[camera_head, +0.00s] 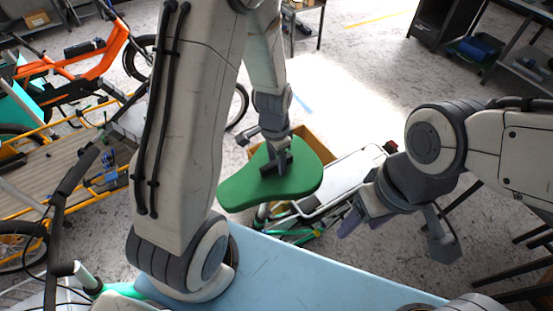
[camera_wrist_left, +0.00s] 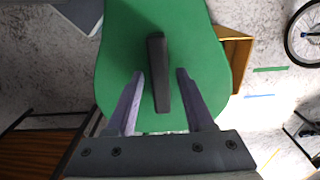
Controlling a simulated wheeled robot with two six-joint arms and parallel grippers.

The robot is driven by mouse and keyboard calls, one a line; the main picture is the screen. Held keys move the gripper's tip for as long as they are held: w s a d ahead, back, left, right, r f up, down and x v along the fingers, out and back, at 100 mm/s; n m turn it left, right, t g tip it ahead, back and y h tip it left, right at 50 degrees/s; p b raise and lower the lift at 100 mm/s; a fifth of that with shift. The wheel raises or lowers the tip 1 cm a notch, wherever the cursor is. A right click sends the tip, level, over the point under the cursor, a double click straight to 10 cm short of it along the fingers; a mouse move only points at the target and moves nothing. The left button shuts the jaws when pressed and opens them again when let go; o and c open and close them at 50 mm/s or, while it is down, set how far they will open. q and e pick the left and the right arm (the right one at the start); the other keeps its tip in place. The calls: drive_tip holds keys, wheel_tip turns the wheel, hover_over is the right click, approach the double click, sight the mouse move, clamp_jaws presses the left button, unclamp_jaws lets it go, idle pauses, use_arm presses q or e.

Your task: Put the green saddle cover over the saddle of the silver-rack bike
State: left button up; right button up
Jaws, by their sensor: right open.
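The green saddle cover (camera_head: 240,190) is a broad, rounded pad with a dark upright grip on top (camera_head: 276,163). It fills the middle of the left wrist view (camera_wrist_left: 195,40). My left gripper (camera_head: 281,158) is at the grip from above. Its fingers stand on either side of the dark grip (camera_wrist_left: 158,60), with green showing in a gap on each side. The silver-rack bike (camera_head: 345,180) is below and right of the cover. Its saddle is not visible; I cannot tell whether the cover touches it. My right gripper (camera_head: 362,222) is open and empty beside the rack.
A cardboard box (camera_head: 318,146) stands on the floor behind the cover. An orange bike (camera_head: 85,67) and a yellow-framed cargo bike (camera_head: 60,165) are at the left. A dark cabinet (camera_head: 435,22) and shelving are at the back right. Pale floor is clear behind the rack.

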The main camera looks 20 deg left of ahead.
idle(0.3)
use_arm(q)
wheel_tip(320, 180, up, 10)
drive_tip(key=r+b, duration=0.1)
drive_tip(key=s+d+r+b, duration=0.1)
drive_tip(key=s+d, duration=0.5)
drive_tip(key=s, duration=0.3)
drive_tip(key=s+d+b, duration=0.2)
drive_tip(key=s+d, duration=0.4)
drive_tip(key=s, duration=0.3)
drive_tip(key=shift+d+r+h, duration=0.25)
drive_tip(key=shift+r+h, duration=0.15)
